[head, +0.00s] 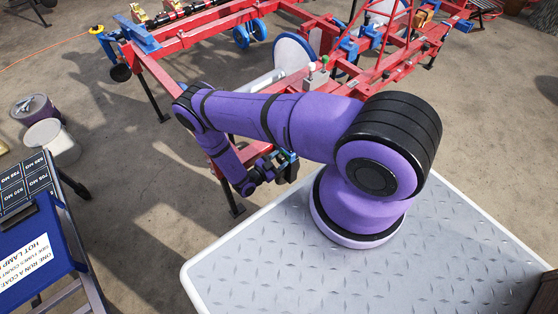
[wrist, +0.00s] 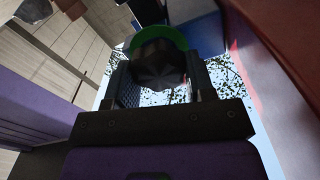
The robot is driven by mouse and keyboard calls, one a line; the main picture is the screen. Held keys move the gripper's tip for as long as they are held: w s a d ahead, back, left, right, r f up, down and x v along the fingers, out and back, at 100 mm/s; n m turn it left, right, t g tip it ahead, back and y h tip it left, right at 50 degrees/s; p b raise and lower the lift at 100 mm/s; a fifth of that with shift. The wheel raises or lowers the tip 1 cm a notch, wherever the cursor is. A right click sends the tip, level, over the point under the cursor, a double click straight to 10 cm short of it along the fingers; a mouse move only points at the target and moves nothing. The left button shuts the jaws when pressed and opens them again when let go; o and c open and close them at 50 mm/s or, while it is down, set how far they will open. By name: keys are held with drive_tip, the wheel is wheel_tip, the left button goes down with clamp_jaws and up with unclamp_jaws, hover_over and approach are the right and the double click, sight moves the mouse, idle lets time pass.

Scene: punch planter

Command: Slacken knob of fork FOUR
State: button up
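In the wrist view a black, faceted knob (wrist: 158,68) sits between the two fingers of my gripper (wrist: 162,82). A green ring (wrist: 178,38) shows behind the knob. The fingers stand apart on either side of the knob; whether their pads press on it I cannot tell. In the head view my gripper (head: 284,162) is low beside the red frame (head: 155,80), beyond the edge of the platform, partly hidden by my arm. The knob is too small to make out there. No fork number is readable.
Red beams (wrist: 295,70) run close along the right of the wrist view. A blue sign board (head: 30,255) stands at the lower left. A white bucket (head: 52,142) and a purple-grey pot (head: 35,110) stand on the floor at left. The floor between them and the frame is clear.

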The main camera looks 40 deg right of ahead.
drive_tip(key=shift+n, duration=0.3)
drive_tip(key=n, duration=0.3)
drive_tip(key=shift+w+n, duration=0.1)
drive_tip(key=shift+n, duration=0.3)
drive_tip(key=n, duration=0.3)
drive_tip(key=shift+w+n, duration=0.1)
drive_tip(key=shift+n, duration=0.2)
drive_tip(key=n, duration=0.3)
drive_tip(key=shift+f+n, duration=0.1)
drive_tip(key=shift+n, duration=0.2)
drive_tip(key=n, duration=0.3)
drive_tip(key=shift+w+n, duration=0.1)
drive_tip(key=shift+n, duration=0.3)
drive_tip(key=n, duration=0.6)
drive_tip(key=shift+f, duration=0.2)
drive_tip(key=n, duration=0.6)
drive_tip(key=shift+f, duration=0.15)
drive_tip(key=shift+n, duration=0.3)
